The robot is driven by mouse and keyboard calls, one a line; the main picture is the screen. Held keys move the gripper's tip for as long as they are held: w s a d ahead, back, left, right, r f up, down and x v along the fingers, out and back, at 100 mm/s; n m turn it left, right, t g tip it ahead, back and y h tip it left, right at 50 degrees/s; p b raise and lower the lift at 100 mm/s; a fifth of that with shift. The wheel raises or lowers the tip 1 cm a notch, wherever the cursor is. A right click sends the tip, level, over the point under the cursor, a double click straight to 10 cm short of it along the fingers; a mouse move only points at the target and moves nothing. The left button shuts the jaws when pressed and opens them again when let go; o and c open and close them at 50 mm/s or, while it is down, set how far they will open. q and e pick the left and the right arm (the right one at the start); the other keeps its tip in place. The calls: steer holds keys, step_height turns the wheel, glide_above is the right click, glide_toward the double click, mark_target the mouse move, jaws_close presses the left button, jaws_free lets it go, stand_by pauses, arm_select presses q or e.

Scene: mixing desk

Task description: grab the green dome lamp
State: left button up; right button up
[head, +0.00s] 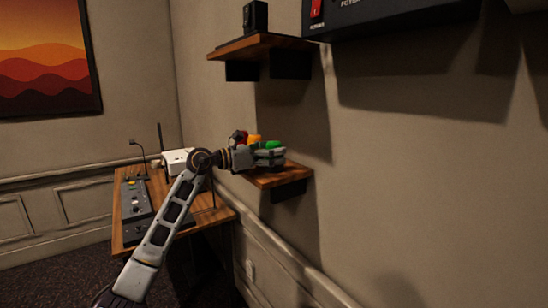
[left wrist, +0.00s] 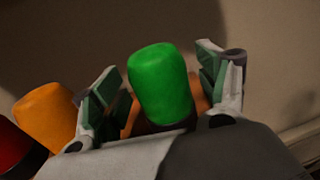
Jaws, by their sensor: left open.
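The green dome lamp (left wrist: 160,84) stands between the two open fingers of my left gripper (left wrist: 161,88) in the left wrist view, with a visible gap on each side. In the head view only the top of the green dome lamp (head: 273,145) shows above my left gripper (head: 270,157), which hides the rest. The lamp is on the lower wall shelf (head: 296,176). My right gripper does not show.
An orange dome lamp (left wrist: 48,112) stands just left of the gripper, with a red one (left wrist: 16,150) beyond it. An upper shelf (head: 262,45) holding a dark box (head: 255,17) is above. A desk (head: 127,186) with a mixer (head: 136,200) and a white device (head: 176,160) is left.

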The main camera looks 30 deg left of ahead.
arm_select(q)
steer(key=shift+w+d, duration=0.1)
steer(key=shift+w, duration=0.1)
steer(key=c, duration=1.3)
steer(key=shift+o, duration=0.2)
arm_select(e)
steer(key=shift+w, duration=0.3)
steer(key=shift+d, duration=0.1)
